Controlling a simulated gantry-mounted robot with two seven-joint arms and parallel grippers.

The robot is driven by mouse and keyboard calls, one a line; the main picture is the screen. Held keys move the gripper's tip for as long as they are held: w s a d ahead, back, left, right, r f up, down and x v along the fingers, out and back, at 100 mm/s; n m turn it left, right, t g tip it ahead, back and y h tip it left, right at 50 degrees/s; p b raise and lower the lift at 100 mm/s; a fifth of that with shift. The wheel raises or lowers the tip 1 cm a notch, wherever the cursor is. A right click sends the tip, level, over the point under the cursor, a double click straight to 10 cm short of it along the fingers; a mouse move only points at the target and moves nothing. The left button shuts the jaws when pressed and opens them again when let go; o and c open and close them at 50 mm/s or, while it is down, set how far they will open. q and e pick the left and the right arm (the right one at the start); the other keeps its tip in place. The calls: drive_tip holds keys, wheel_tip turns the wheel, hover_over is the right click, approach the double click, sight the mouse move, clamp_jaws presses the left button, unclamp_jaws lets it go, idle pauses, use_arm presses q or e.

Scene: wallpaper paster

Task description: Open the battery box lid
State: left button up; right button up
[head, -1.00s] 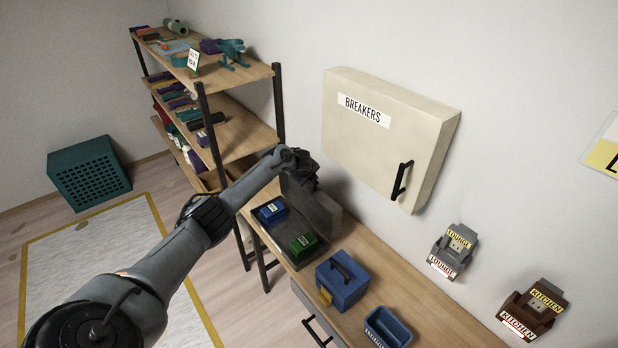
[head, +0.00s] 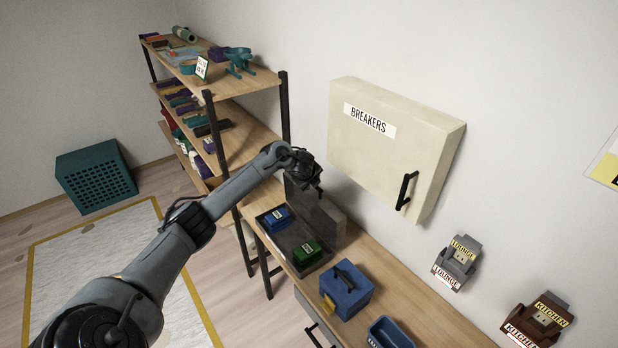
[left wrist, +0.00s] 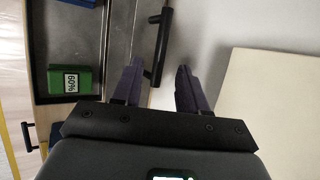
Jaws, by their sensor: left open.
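The battery box is a dark grey open tray (head: 281,236) on the wooden bench in the head view. A blue block (head: 276,217) and a green block (head: 306,250) lie in it. Its grey lid (head: 322,219) stands upright along the wall side of the tray, so the box looks open. The left wrist view shows a black bar handle (left wrist: 160,42) beside the grey lid. My left gripper (head: 318,190) is above the lid's far end. Its fingers are apart (left wrist: 158,72), with the handle's lower end showing between them; contact cannot be told. My right gripper is not in view.
A cream breaker cabinet (head: 390,147) hangs on the wall close right of my left gripper. A blue toolbox (head: 346,290) and a blue bin (head: 390,334) stand nearer on the bench. A shelf unit (head: 215,85) is behind left.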

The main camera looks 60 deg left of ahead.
use_arm(q)
drive_tip(key=shift+v, duration=1.9)
drive_tip(key=s+d+f+n+h+p, duration=0.1)
drive_tip(key=d+f+p, duration=0.3)
drive_tip(key=d, duration=0.8)
drive_tip(key=s+d+f+n+h+p, duration=0.15)
drive_tip(key=d+f, duration=0.35)
drive_tip(key=d, duration=0.7)
drive_tip(key=s+d+n+p, duration=0.2)
drive_tip(key=s+d, duration=0.5)
drive_tip(key=d, duration=0.4)
drive_tip(key=s+d+r+n+g+h+p, duration=0.1)
drive_tip(key=s+d+r+n, duration=0.3)
drive_tip(key=s, duration=0.5)
drive_tip(key=s+d+r+n+h+p, duration=0.2)
drive_tip(key=s+d+r+n+p, duration=0.1)
drive_tip(key=s+d, duration=0.4)
drive_tip(key=shift+s+r+n+g, duration=0.4)
drive_tip(key=shift+s+r+n, duration=0.3)
drive_tip(key=shift+s+n, duration=0.35)
